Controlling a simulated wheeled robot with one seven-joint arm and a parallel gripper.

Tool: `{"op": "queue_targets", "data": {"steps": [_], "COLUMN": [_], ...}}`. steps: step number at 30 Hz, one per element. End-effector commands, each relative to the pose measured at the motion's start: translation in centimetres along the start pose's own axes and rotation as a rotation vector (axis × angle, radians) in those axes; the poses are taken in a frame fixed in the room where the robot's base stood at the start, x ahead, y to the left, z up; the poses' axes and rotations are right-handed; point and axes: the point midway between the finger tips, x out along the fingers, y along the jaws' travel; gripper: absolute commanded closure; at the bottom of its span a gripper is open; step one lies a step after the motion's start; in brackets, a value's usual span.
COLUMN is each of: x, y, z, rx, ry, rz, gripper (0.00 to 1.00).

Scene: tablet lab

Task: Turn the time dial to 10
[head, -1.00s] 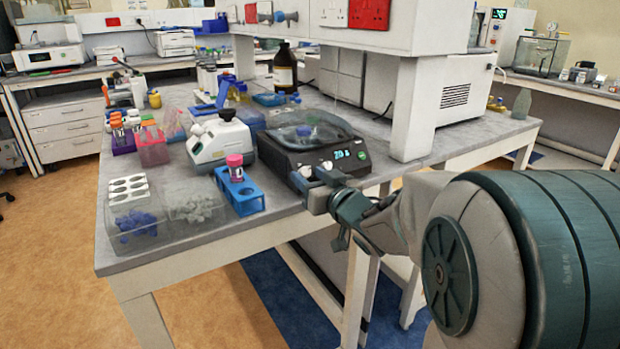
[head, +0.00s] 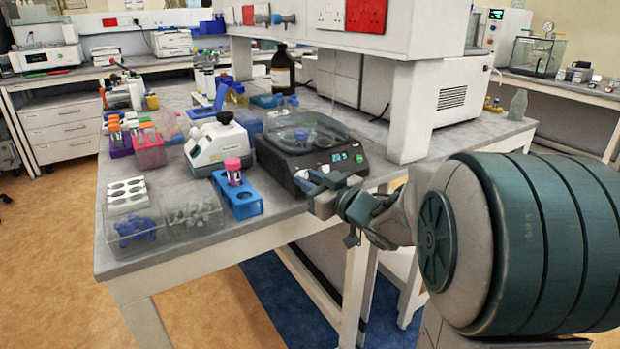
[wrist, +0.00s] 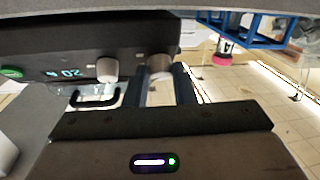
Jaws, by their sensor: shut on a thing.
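The black device (head: 300,158) with a clear round lid stands near the bench's front edge in the head view. Its small lit display (head: 345,157) is too small to read there. In the wrist view the front panel (wrist: 60,42) appears upside down, and the lit display (wrist: 70,73) shows digits like 20. One pale dial (wrist: 107,70) is free. My gripper (wrist: 165,82) is shut on a second dial (wrist: 160,64), with a finger on each side. In the head view my gripper (head: 311,183) is at the device's front and partly hides the dials.
A blue rack (head: 238,198) with a pink-capped tube stands left of my gripper. A white instrument (head: 216,145) is behind it. Clear bins (head: 137,232) hold blue and grey pieces. A white shelf post (head: 412,110) rises close right of the device.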

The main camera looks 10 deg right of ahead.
Motion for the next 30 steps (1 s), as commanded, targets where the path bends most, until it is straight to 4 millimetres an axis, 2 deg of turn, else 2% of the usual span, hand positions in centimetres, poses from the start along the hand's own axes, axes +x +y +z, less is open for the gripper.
{"op": "queue_targets", "data": {"steps": [18, 30], "x": [0.19, 0.30], "y": [0.88, 1.11], "z": [-0.65, -0.67], "rx": [-0.450, -0.627], "ry": [-0.029, -0.040], "rz": [-0.340, -0.471], "gripper": [0.99, 0.99]}}
